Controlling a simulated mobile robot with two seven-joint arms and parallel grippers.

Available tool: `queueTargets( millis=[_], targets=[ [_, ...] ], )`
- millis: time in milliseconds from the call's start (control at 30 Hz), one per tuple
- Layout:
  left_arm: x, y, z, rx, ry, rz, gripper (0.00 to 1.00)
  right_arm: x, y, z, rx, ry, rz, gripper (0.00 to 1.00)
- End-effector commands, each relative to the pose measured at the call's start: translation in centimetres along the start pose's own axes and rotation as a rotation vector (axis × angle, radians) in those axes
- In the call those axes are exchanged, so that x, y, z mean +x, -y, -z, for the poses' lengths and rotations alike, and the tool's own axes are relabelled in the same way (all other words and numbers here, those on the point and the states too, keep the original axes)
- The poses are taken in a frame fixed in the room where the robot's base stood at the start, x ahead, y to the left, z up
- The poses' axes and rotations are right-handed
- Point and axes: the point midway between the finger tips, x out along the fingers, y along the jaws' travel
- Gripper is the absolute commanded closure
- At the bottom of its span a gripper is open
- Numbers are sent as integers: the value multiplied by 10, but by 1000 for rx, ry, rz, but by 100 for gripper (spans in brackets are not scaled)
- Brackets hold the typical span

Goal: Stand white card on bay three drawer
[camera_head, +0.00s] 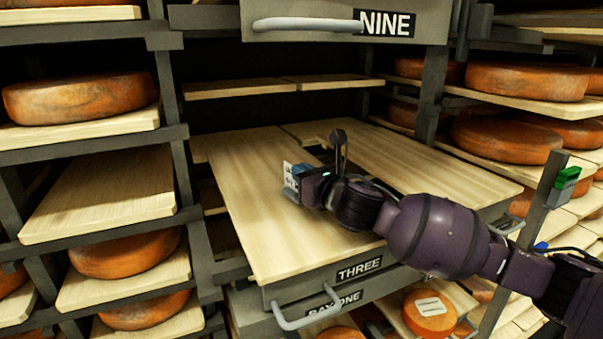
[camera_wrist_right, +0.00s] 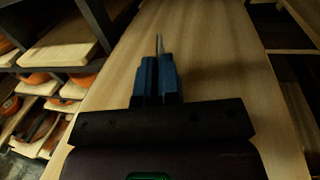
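The bay three drawer is pulled out; its grey front carries a THREE label (camera_head: 359,270), and pale wooden boards (camera_head: 262,235) lie on top. My right gripper (camera_head: 293,183) reaches in from the right over the left board. It is shut on the white card (camera_head: 289,172), which is upright and has dark markings. In the right wrist view, the card (camera_wrist_right: 159,44) shows edge-on as a thin strip between the blue fingers (camera_wrist_right: 158,72). I cannot tell whether its lower edge touches the board. My left gripper is not in view.
A drawer marked NINE (camera_head: 386,24) overhangs above. The BAY ONE drawer handle (camera_head: 306,318) is below. Racks with orange cheese wheels (camera_head: 80,97) stand left and right. A post with a green clip (camera_head: 566,178) stands at right. The boards around the card are bare.

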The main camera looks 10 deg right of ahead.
Motion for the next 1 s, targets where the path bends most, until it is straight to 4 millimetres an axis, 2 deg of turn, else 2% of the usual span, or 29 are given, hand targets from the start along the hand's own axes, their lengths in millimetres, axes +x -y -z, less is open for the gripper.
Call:
queueTargets(
  millis=[733,800,933,1000],
  targets=[
    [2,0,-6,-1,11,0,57,0,0,6,1,0,0,100],
    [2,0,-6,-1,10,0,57,0,0,5,1,0,-1,87],
    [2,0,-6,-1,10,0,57,0,0,5,1,0,0,67],
    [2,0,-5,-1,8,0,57,0,0,5,1,0,0,66]
  ],
)
